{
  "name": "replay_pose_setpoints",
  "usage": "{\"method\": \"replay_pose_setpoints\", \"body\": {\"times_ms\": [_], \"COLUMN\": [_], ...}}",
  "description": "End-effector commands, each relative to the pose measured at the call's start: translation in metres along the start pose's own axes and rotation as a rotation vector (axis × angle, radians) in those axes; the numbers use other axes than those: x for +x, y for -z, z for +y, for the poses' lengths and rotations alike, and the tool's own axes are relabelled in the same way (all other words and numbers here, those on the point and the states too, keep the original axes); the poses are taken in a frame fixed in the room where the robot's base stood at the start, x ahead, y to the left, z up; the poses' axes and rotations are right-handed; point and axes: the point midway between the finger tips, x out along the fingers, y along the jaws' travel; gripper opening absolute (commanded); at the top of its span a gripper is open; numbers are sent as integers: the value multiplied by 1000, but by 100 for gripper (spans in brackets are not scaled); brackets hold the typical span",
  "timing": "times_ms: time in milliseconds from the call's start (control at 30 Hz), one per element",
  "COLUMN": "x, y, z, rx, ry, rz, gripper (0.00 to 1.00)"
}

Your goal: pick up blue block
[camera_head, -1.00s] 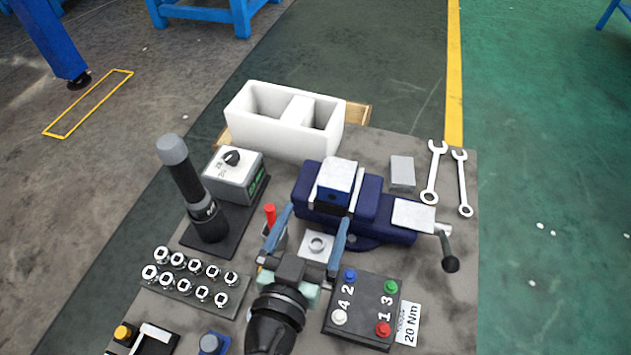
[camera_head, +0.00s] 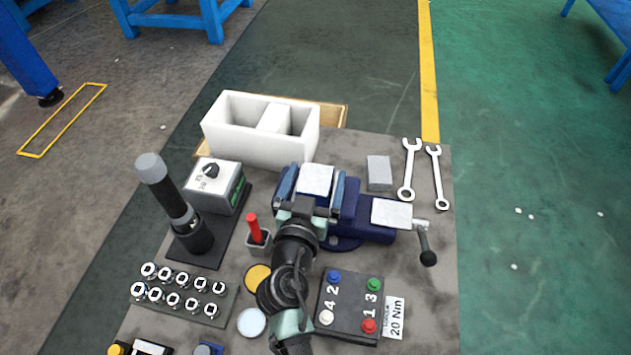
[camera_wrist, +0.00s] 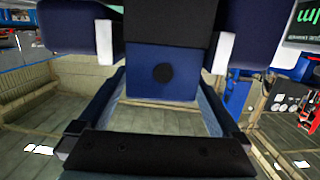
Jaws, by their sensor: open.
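The blue block (camera_head: 315,179), with a pale grey top, sits at the dark blue vise (camera_head: 369,222) in the head view. In the wrist view the blue block (camera_wrist: 162,80) shows a blue face with a black round spot, between pale jaw plates. My gripper (camera_head: 312,187) is open, with one finger on each side of the block. In the wrist view my gripper (camera_wrist: 160,104) has both fingers spread beside the blue face. A gap shows by each finger; I cannot tell whether either touches the block or the vise.
A white two-part bin (camera_head: 260,133) stands behind the vise. A grey block (camera_head: 379,172) and two wrenches (camera_head: 409,172) lie right of it. A grey control box (camera_head: 215,187), a black-handled tool (camera_head: 172,205), a red-handled item (camera_head: 253,229) and a numbered pad (camera_head: 350,304) stand near my arm.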

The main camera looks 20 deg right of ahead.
Motion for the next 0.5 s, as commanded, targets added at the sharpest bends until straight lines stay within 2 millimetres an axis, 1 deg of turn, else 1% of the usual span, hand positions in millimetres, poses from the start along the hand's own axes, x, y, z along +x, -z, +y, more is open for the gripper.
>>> {"method": "replay_pose_setpoints", "body": {"times_ms": [167, 200, 267, 400, 467, 500], "x": [0, 0, 0, 0, 0, 0], "y": [0, 0, 0, 0, 0, 0], "z": [0, 0, 0, 0, 0, 0], "rx": [0, 0, 0, 0, 0, 0], "ry": [0, 0, 0, 0, 0, 0], "rz": [0, 0, 0, 0, 0, 0], "gripper": [100, 98, 87, 62, 51, 44]}}
